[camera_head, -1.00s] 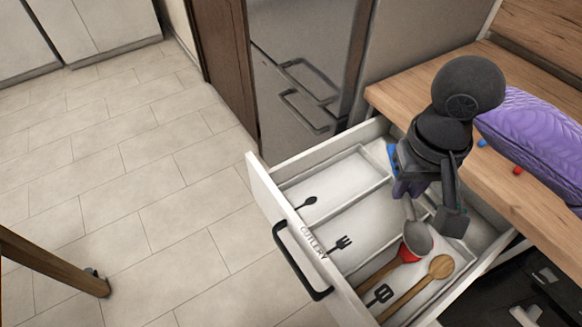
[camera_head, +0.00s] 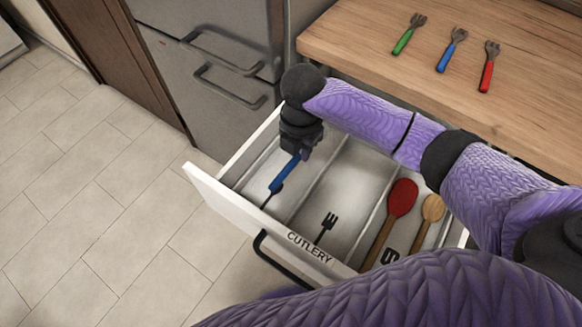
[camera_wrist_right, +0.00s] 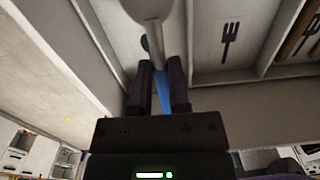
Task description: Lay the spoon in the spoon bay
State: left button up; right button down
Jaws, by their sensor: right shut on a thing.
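The spoon has a blue handle (camera_head: 285,173) and a grey metal bowl (camera_wrist_right: 148,8). My right gripper (camera_head: 298,152) is shut on its blue handle, which also shows between the fingers in the right wrist view (camera_wrist_right: 163,95). The gripper and spoon are over the left bay of the open drawer, the spoon bay (camera_head: 252,178), marked with a dark spoon sign. The handle partly covers that sign in the head view. I cannot tell whether the spoon touches the bay floor. My left gripper is not in view.
The middle bay (camera_head: 340,200) has a fork sign and is empty. The right bay holds a red spoon (camera_head: 402,198) and a wooden spoon (camera_head: 432,208). Green, blue and red forks (camera_head: 453,48) lie on the wooden counter (camera_head: 350,40). My purple right arm crosses above the drawer.

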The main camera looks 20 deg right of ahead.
aim_at(299, 180)
pick_arm(q)
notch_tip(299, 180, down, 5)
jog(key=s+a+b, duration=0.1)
jog(key=b, duration=0.4)
pick_arm(e)
notch_tip(299, 180, down, 10)
jog(key=shift+f, duration=0.25)
jog(key=shift+r, duration=0.1)
jog(key=c, duration=0.6)
grip_release()
notch_tip(299, 180, up, 12)
jog(key=p, duration=0.5)
jog(key=shift+p, duration=0.4)
jog(key=shift+r, duration=0.1)
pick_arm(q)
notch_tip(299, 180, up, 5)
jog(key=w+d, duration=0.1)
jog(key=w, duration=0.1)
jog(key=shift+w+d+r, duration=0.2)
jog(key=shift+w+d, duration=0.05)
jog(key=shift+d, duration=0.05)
